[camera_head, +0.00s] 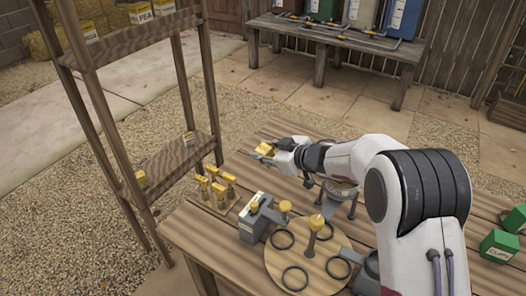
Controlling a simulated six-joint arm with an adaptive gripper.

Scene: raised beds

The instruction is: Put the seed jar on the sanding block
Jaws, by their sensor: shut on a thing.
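My gripper (264,153) is over the far left part of the wooden bench, pointing left. It is shut on a small yellow thing (266,147), which looks like the seed jar. The fingers and the small size hide much of its shape. It appears held above the bench top; the exact gap cannot be told. I cannot pick out the sanding block for certain. A grey block-like tool (254,226) with a yellow knob and a pale label stands near the bench's left edge, below the gripper in the picture.
A round wooden board (305,253) with black rings and a yellow-topped post is at the front. A rack of yellow-handled tools (216,190) stands at the left edge. Green boxes (500,245) are at right. A tall wooden shelf (172,160) rises left of the bench.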

